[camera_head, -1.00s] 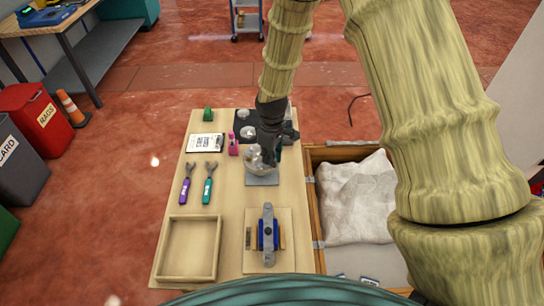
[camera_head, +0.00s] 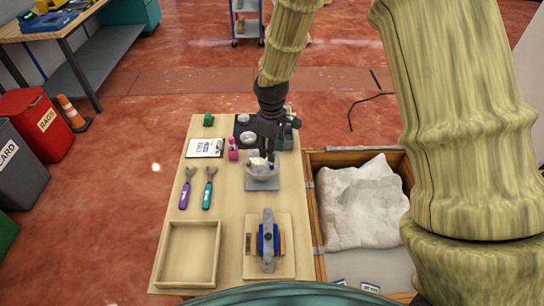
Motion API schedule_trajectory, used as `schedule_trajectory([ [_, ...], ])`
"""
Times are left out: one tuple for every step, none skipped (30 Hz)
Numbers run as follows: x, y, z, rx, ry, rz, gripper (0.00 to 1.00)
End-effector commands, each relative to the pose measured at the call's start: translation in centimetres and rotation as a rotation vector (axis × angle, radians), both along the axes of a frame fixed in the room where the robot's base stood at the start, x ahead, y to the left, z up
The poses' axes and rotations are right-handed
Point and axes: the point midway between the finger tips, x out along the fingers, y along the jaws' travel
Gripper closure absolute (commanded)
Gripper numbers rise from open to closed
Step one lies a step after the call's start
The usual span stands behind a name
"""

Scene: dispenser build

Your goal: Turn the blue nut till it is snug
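My gripper (camera_head: 268,152) points down over a pale rounded dispenser part (camera_head: 261,172) on a grey square plate (camera_head: 262,184) in the middle of the bench. A small dark blue spot (camera_head: 271,167), possibly the blue nut, shows just under the fingertips at the part's right side. I cannot tell whether the fingers touch it or hold it. The fingers are dark and small, and their gap is not clear. A blue block with a grey bar across it (camera_head: 268,238) stands on a wooden board nearer to me.
Purple (camera_head: 185,188) and teal (camera_head: 209,188) wrenches lie left of the part. An empty wooden tray (camera_head: 188,254) is at the front left. A crate (camera_head: 312,205) with a white sack (camera_head: 365,205) adjoins the right side. Dark fixtures stand behind my gripper.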

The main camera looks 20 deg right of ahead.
Motion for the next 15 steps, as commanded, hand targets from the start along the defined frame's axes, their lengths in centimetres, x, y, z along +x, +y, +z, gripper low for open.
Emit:
schedule_trajectory([
  [0.1, 0.0, 1.0, 0.000, -0.004, 0.000, 0.63],
  [0.1, 0.0, 1.4, 0.001, -0.003, 0.000, 0.63],
  [0.0, 0.0, 2.0, 0.001, -0.002, 0.000, 0.63],
  [0.0, 0.0, 2.4, 0.001, -0.002, 0.000, 0.63],
  [0.0, 0.0, 2.8, 0.001, -0.003, 0.000, 0.63],
  [0.0, 0.0, 3.3, 0.001, -0.003, -0.001, 0.63],
  [0.0, 0.0, 3.6, 0.001, -0.002, -0.001, 0.63],
  [0.0, 0.0, 4.0, 0.001, -0.002, -0.001, 0.63],
  [0.0, 0.0, 4.3, 0.001, -0.002, -0.001, 0.63],
  [0.1, 0.0, 4.6, 0.002, -0.002, -0.001, 0.63],
  [0.0, 0.0, 4.8, 0.001, -0.002, -0.001, 0.63],
  [0.0, 0.0, 5.0, 0.001, -0.002, -0.001, 0.63],
  [0.0, 0.0, 5.1, 0.001, 0.000, -0.001, 0.63],
  [0.0, 0.0, 5.2, 0.001, 0.000, 0.000, 0.63],
  [0.0, 0.0, 5.3, 0.001, 0.001, 0.000, 0.63],
])
